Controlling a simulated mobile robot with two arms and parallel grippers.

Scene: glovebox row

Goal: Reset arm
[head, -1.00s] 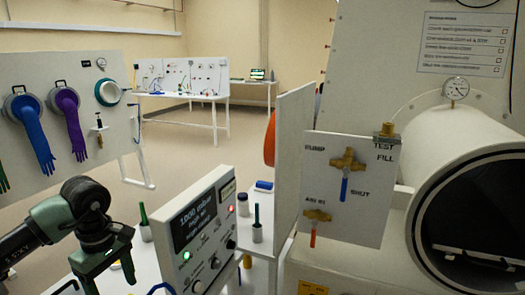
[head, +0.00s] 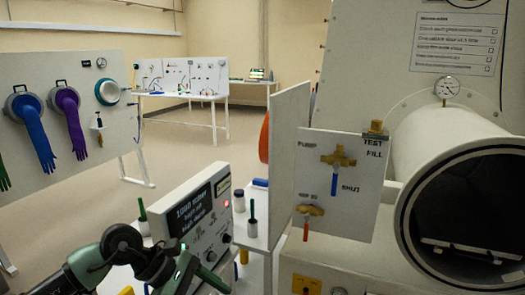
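My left arm enters at the bottom left of the head view. Its dark green gripper (head: 197,283) is low in front of the control box (head: 186,222) and covers part of its lower face. Its fingers look spread, with nothing seen between them; their tips are at or below the picture's bottom edge. My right arm and gripper are not in view.
A valve panel (head: 362,215) with a blue-handled and a red-handled valve stands right of centre. The round antechamber opening (head: 470,215) is at the right. A glove board (head: 30,95) stands at the left. The floor (head: 200,150) between is clear.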

